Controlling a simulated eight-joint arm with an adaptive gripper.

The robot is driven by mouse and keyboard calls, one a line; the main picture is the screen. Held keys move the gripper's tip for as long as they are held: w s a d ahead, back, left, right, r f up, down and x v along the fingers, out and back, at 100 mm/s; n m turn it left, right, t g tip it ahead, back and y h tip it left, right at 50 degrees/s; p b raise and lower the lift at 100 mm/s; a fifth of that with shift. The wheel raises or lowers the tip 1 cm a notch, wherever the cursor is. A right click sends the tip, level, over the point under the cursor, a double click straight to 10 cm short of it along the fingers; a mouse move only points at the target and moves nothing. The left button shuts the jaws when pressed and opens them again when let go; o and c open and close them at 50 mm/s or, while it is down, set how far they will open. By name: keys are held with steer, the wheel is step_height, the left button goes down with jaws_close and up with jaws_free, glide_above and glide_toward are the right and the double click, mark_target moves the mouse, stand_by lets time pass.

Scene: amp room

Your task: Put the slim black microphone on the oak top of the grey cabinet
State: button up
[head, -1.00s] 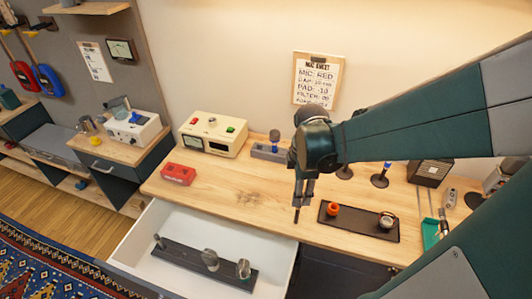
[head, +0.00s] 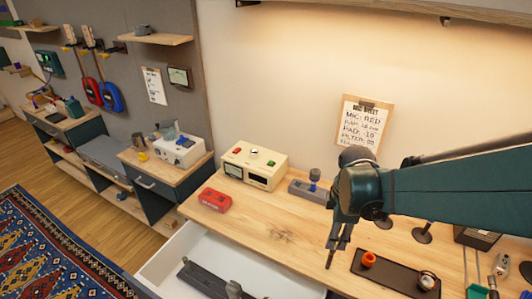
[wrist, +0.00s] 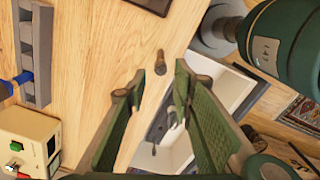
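A slim dark cylinder, which looks like the slim black microphone (wrist: 160,64), shows just beyond my fingertips in the wrist view, nearly end-on. In the head view it is a thin dark shape (head: 328,262) under my gripper (head: 339,240), over the wooden desk. My gripper also shows in the wrist view (wrist: 157,85); its fingers are apart, with a gap on both sides of the cylinder. I cannot tell its exact height. The cabinet with a grey drawer front (head: 146,183) stands left of the desk; its oak top (head: 165,171) carries a white device.
A red box (head: 214,200), a cream device (head: 254,165) and a grey holder (head: 308,190) with a blue-topped item stand on the desk. A dark tray (head: 388,276) with an orange item is to the right. A white drawer (head: 170,265) stands open in front.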

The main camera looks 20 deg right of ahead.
steer(key=a+r+m+t, duration=0.7)
steer(key=a+r+m, duration=0.6)
steer(key=a+r, duration=0.1)
steer(key=shift+s+a+r, duration=0.25)
steer(key=shift+s+a, duration=0.05)
steer(key=shift+s, duration=0.15)
steer(key=shift+f, duration=0.15)
step_height(320, 180, down, 23)
steer(key=b, duration=2.3)
steer(key=shift+f+b, duration=0.15)
steer(key=shift+b, duration=0.15)
